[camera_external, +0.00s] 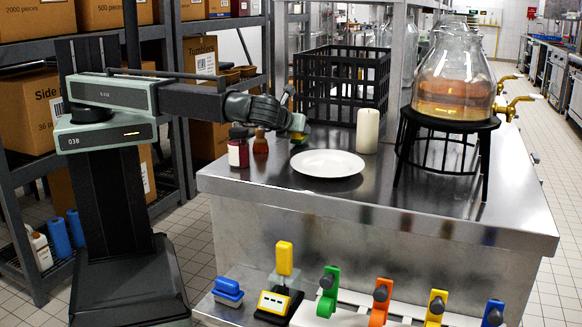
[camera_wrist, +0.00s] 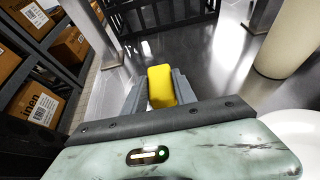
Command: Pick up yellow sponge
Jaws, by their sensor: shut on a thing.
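The yellow sponge (camera_wrist: 161,84) is between the two grey fingers of my gripper (camera_wrist: 160,95) in the wrist view. My gripper is shut on it, with one finger against each side. In the external view my gripper (camera_external: 297,127) is over the back left part of the steel counter (camera_external: 380,200), behind the white plate. Only a small bit of the sponge (camera_external: 299,138) shows there, below the fingers. Whether it touches the counter top is hard to tell.
A white plate (camera_external: 327,163) lies in front of my gripper. A white candle (camera_external: 367,131) stands to the right and a black crate (camera_external: 341,85) behind. Two small bottles, one red (camera_external: 238,150) and one brown (camera_external: 260,142), stand to the left. A glass dispenser (camera_external: 453,75) is farther right.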

